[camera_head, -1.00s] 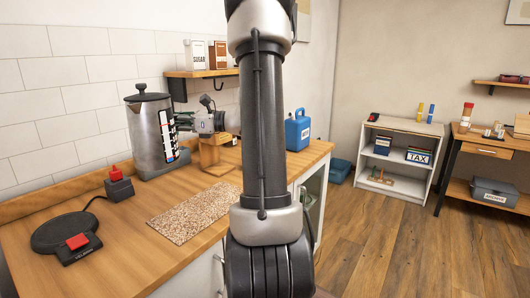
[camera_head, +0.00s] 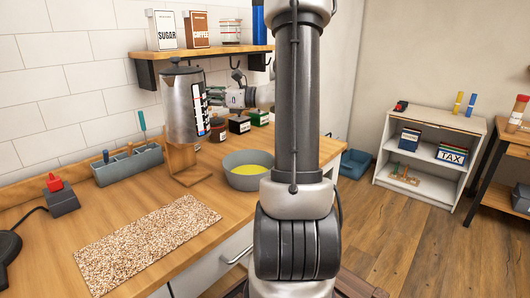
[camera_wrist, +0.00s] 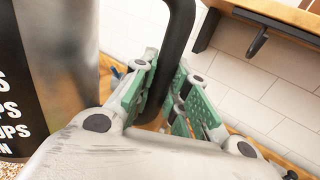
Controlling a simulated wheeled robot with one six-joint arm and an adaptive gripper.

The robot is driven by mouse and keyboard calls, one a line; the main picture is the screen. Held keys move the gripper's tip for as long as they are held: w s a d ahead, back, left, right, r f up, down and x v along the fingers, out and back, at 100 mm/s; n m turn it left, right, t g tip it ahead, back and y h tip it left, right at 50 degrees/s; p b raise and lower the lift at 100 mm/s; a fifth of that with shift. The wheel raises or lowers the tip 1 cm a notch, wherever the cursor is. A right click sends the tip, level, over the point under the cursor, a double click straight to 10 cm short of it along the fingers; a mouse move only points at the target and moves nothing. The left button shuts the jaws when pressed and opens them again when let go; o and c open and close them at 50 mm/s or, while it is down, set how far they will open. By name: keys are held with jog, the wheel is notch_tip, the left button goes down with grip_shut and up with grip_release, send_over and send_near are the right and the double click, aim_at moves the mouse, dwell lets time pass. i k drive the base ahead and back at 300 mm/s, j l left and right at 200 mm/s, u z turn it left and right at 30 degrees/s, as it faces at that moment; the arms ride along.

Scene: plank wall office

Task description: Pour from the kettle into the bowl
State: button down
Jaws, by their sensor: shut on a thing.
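The kettle (camera_head: 180,108) is a tall steel pot with a dark lid and a printed scale on its side. In the head view it hangs above the counter, upright or nearly so, overlapping a wooden stand. My gripper (camera_head: 236,97) is at its right side. In the wrist view my gripper (camera_wrist: 163,103) has its green-padded fingers shut around the black kettle handle (camera_wrist: 178,45), with the kettle's steel wall (camera_wrist: 62,60) at the left. The grey bowl (camera_head: 247,182) holds yellow contents and stands on the counter, right of and below the kettle. My arm is close to its right edge.
The wooden stand (camera_head: 187,172) is left of the bowl. A grey caddy (camera_head: 130,167) stands against the wall, and several small jars (camera_head: 239,124) are behind the bowl. A speckled mat (camera_head: 148,243) lies in front. A wall shelf (camera_head: 200,51) hangs above the kettle.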

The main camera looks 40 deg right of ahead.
aim_at(244, 170)
jog(key=i+l, duration=0.1)
jog(key=l, duration=0.95)
jog(key=i+l, duration=0.15)
jog(key=l, duration=0.4)
jog(key=k+j, duration=0.1)
jog(key=j, duration=0.25)
jog(key=u, duration=0.05)
